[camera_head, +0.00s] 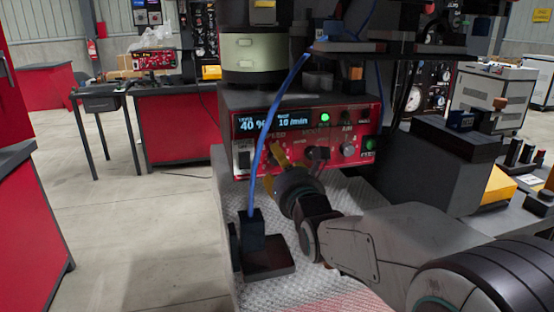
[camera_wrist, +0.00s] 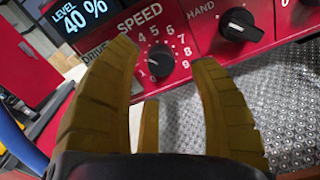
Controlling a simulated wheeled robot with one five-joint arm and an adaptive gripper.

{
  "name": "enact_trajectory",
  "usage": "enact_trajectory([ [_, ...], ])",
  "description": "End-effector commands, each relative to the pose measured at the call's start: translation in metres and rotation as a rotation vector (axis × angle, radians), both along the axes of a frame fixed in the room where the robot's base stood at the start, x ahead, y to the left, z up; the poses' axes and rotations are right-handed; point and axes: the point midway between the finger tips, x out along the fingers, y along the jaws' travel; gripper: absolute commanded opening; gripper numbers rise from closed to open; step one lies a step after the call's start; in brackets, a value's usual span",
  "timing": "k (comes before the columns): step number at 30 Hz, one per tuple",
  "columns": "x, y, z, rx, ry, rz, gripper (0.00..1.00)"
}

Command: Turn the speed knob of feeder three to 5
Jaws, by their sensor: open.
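The feeder's red control panel (camera_head: 300,143) is in the middle of the head view, with a display reading 40 % and 10/min. I cannot read a feeder number on it. In the wrist view the black SPEED knob (camera_wrist: 160,62) sits in a ring of white digits. A white mark shows on its left side; the exact digit it points to is unclear. My gripper (camera_head: 285,158) is open in front of the panel. Its yellow-brown fingers stand on either side of the knob in the wrist view (camera_wrist: 165,55), apparently empty. Contact with the knob cannot be told.
A HAND knob (camera_wrist: 238,25) is right of the SPEED knob. A blue cable (camera_head: 268,135) hangs in front of the panel down to a small dark block (camera_head: 252,232). A textured metal surface (camera_head: 345,190) lies below. A grey machine (camera_head: 440,150) stands at right.

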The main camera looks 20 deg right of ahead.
Motion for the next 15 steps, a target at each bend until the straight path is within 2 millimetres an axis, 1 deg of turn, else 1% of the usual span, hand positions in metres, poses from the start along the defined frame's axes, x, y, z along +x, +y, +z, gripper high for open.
enact_trajectory([
  [1,0.007,0.0,-0.001,0.0,0.002,0.0,0.56],
  [6,0.024,0.0,0.0,0.001,0.001,0.0,0.56],
  [10,0.033,0.0,0.0,0.002,0.0,0.0,0.56],
  [15,0.037,0.0,0.0,0.002,0.0,0.0,0.56],
])
